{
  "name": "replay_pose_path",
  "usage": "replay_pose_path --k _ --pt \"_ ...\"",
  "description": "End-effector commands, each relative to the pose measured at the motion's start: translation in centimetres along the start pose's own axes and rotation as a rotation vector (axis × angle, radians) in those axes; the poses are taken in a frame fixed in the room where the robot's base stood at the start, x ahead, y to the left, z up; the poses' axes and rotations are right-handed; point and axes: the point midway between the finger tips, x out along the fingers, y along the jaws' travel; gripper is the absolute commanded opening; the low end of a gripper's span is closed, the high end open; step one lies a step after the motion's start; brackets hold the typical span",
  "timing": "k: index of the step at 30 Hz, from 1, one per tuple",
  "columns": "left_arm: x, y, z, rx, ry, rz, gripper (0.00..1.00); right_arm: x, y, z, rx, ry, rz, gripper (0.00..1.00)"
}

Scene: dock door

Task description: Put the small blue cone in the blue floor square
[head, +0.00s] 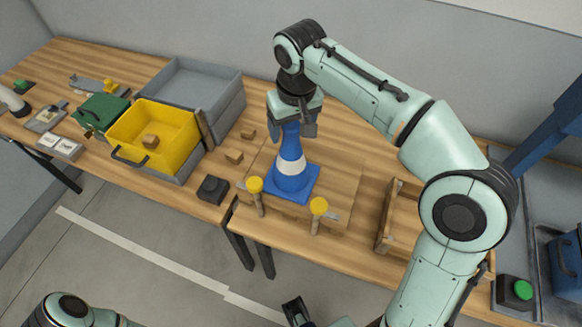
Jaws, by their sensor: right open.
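The small blue cone (290,150) has a white band and a square blue base. It stands upright on the wooden workbench (345,213). My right gripper (291,126) is open and points down over the cone's top, with a finger on either side of it. The cone's tip is hidden by the gripper, and I cannot tell whether the fingers touch it. A dark part at the bottom edge seems to be my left gripper (296,311); it is mostly cut off. No blue floor square shows in this view.
Two yellow-topped pegs (318,207) stand in front of the cone. Left are small wooden blocks (234,157), a black block (213,189), a yellow bin (160,130) and a grey crate (205,90). A wooden crate (387,215) stands right. The floor (150,255) in front is clear, with white lines.

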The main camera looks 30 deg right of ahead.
Motion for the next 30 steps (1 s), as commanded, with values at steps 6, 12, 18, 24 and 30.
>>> replay_pose_path --k 6,12,18,24,30 --pt "0.6 -0.2 0.0 -0.001 -0.002 -0.001 0.71 2.2 0.0 0.0 0.0 -0.001 0.0 0.73" --pt "0.5 -0.2 0.0 -0.001 -0.002 -0.001 0.71 2.2 0.0 0.0 0.0 0.0 -0.001 0.73" --pt "0.5 -0.2 0.0 -0.001 -0.002 -0.001 0.71 2.2 0.0 0.0 0.0 0.0 -0.001 0.14" --pt "0.5 -0.2 0.0 -0.001 -0.002 -0.001 0.71 2.1 0.0 0.0 0.0 0.002 -0.001 0.0" --pt "0.4 -0.2 0.0 -0.001 -0.001 -0.001 0.71 1.9 0.0 -0.1 0.0 0.003 -0.001 0.0"
